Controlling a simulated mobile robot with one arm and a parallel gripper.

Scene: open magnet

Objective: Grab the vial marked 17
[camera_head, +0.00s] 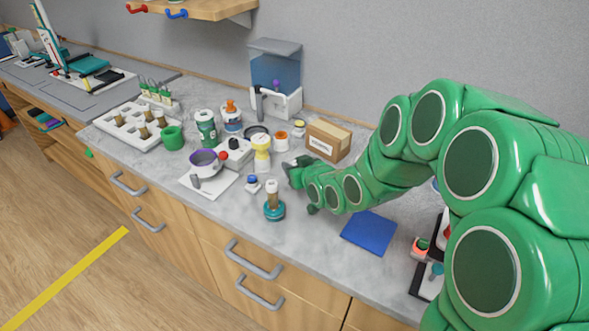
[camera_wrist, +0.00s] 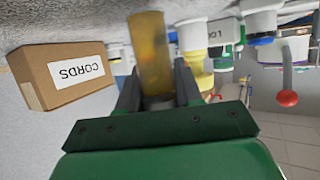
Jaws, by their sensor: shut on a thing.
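My gripper (camera_wrist: 158,84) is shut on an amber vial (camera_wrist: 151,48), with one finger on each side of it. No number can be read on the vial's visible side. In the head view my gripper (camera_head: 293,173) is low over the counter, left of the cardboard box; the held vial cannot be made out there. Another vial-like tube (camera_head: 272,194) stands upright in a round teal base nearer the counter's front edge, and its marking is too small to read.
A cardboard box (camera_head: 328,139) marked CORDS in the wrist view (camera_wrist: 60,76) stands close by. A yellow-and-white container (camera_head: 261,152) and several jars crowd the left. A blue mat (camera_head: 369,232) lies near the front. A white rack (camera_head: 129,123) stands farther left.

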